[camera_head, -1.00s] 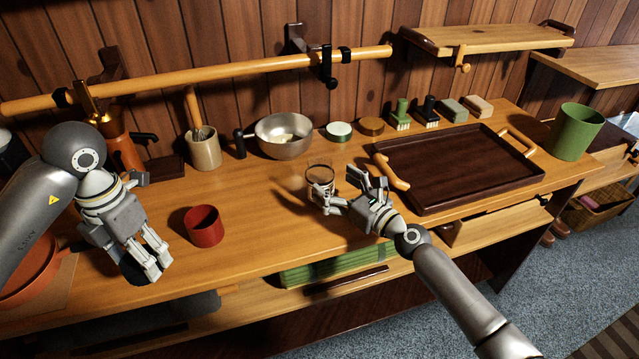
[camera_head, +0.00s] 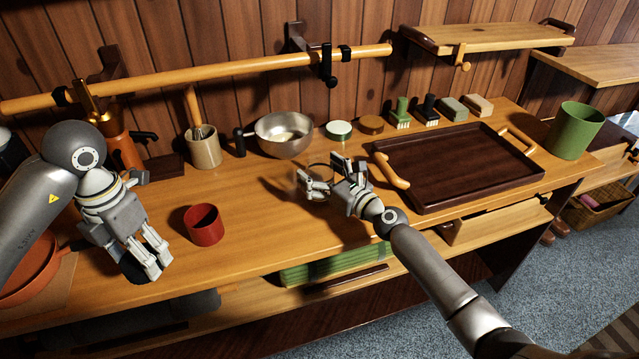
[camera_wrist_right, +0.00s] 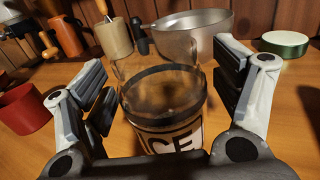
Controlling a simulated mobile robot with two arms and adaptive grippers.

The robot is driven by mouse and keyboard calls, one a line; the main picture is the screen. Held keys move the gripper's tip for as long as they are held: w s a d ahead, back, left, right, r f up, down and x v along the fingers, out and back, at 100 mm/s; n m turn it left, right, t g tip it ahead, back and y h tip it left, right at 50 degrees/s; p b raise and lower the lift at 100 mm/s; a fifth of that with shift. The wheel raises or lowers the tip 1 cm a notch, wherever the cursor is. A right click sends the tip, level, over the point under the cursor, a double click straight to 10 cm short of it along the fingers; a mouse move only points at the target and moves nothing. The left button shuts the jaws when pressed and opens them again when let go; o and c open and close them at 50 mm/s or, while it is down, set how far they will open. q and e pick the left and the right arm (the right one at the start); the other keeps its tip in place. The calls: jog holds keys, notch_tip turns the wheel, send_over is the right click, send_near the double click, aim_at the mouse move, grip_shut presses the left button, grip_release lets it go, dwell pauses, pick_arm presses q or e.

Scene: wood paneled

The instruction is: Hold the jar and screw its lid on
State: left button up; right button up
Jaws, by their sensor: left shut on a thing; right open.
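The jar (camera_wrist_right: 165,92) is clear glass with a dark band and a label reading "ICE" in the right wrist view. It stands upright on the bench. In the head view the jar is mostly hidden by my right gripper (camera_head: 325,174). That gripper is open, with one finger on each side of the jar; I cannot tell whether they touch it. My left gripper (camera_head: 157,264) is shut on a dark round thing (camera_head: 132,269), apparently the lid, above the bench's front left. Its fingers partly hide this thing.
A red cup (camera_head: 204,226) stands between my grippers. A dark tray (camera_head: 455,168) lies to the right.

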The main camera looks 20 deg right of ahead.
jog(key=shift+s, duration=0.1)
jog(key=c, duration=1.3)
jog(key=shift+r, duration=0.1)
jog(key=shift+c, duration=0.3)
